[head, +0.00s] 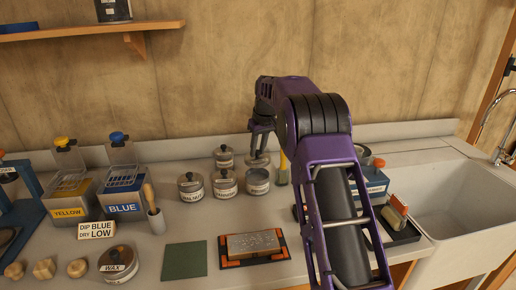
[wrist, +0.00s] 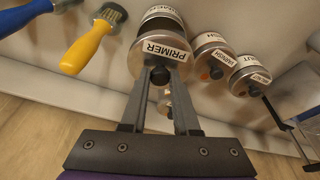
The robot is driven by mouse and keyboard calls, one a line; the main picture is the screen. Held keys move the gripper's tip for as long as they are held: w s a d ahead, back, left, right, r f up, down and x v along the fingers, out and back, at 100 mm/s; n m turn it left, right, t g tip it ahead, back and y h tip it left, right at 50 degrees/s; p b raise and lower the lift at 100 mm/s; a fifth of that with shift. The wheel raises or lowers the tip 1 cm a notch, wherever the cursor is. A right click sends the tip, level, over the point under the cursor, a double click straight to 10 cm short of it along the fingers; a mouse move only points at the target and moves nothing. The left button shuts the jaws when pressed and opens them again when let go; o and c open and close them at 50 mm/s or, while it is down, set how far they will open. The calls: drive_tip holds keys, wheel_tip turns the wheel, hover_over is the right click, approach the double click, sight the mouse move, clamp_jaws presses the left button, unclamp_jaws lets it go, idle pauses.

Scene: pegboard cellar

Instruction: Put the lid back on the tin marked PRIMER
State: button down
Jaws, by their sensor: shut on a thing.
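My gripper (head: 262,146) is shut on the dark knob of a round metal lid (head: 258,160). In the wrist view the gripper (wrist: 160,78) has one finger on each side of the knob, and the lid (wrist: 145,62) carries a PRIMER label. The open grey tin (head: 258,186) stands upright on the counter, just in front of and below the lid in the head view. In the wrist view the tin (wrist: 160,22) is partly hidden behind the lid, and its label is only partly readable. The lid appears held apart from the tin's rim.
Lidded tins (head: 190,188), (head: 225,184) and (head: 224,157) stand close left of the open tin. A yellow-handled brush (head: 283,165) stands just right of it. A green sheet (head: 184,260) and an orange-cornered block (head: 253,245) lie in front. The sink (head: 455,205) is at the right.

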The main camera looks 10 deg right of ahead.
sight(259, 159)
drive_tip(key=shift+f+b, duration=1.5)
drive_tip(key=shift+f, duration=1.45)
drive_tip(key=shift+f+p, duration=0.15)
drive_tip(key=shift+p, duration=0.5)
idle(0.3)
drive_tip(key=c, duration=0.6)
unclamp_jaws()
drive_tip(key=shift+o, duration=0.3)
drive_tip(key=o, duration=0.4)
drive_tip(key=shift+o, duration=0.2)
